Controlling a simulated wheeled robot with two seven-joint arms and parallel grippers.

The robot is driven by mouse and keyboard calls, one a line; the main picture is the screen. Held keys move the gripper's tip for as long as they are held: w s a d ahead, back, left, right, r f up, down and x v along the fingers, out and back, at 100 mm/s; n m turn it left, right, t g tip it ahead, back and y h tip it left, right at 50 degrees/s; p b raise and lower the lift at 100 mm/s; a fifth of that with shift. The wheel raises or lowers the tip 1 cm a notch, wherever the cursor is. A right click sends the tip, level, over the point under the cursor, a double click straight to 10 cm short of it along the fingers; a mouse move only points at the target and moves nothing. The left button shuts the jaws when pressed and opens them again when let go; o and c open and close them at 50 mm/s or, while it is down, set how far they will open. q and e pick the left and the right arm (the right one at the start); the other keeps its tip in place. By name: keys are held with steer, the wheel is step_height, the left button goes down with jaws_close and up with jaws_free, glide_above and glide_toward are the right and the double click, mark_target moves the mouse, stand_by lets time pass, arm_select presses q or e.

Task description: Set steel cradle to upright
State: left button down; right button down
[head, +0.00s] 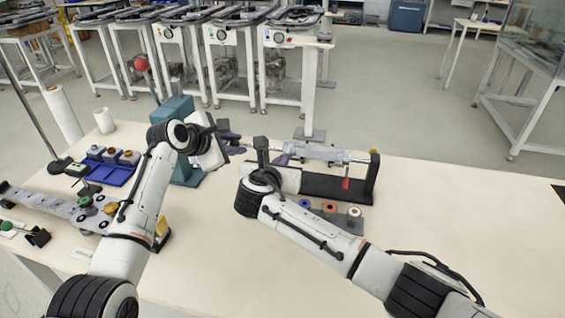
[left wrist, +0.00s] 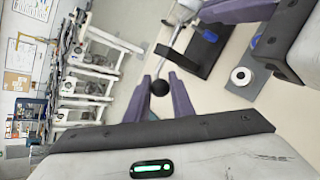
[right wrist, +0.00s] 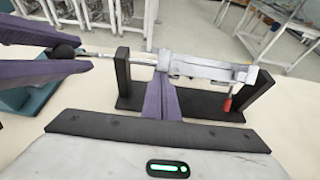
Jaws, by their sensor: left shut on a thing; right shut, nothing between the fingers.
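The steel cradle (head: 320,152) is a long silver frame between the two black posts of a black stand (head: 335,188). It also shows in the right wrist view (right wrist: 205,68). A red handle (head: 346,183) hangs below its right end. A thin rod runs left from the stand to a black ball (right wrist: 63,51). My left gripper (head: 233,142) is shut on this ball, which also shows in the left wrist view (left wrist: 160,87). My right gripper (head: 284,159) is shut and empty close to the cradle's left end; I cannot tell whether it touches. The cradle's tilt is unclear.
A teal block (head: 180,112) stands behind my left arm. Three small ringed pieces (head: 329,208) sit in front of the stand. A blue tray (head: 110,172) and a grey strip (head: 60,205) lie at the left. The table's right side is clear.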

steer(key=shift+w+d+r, duration=0.15)
steer(key=shift+w+r, duration=0.2)
steer(key=shift+r, duration=0.4)
arm_select(q)
steer(key=c, duration=1.7)
jaws_free()
steer(key=shift+o, duration=0.8)
steer(key=shift+f, duration=0.15)
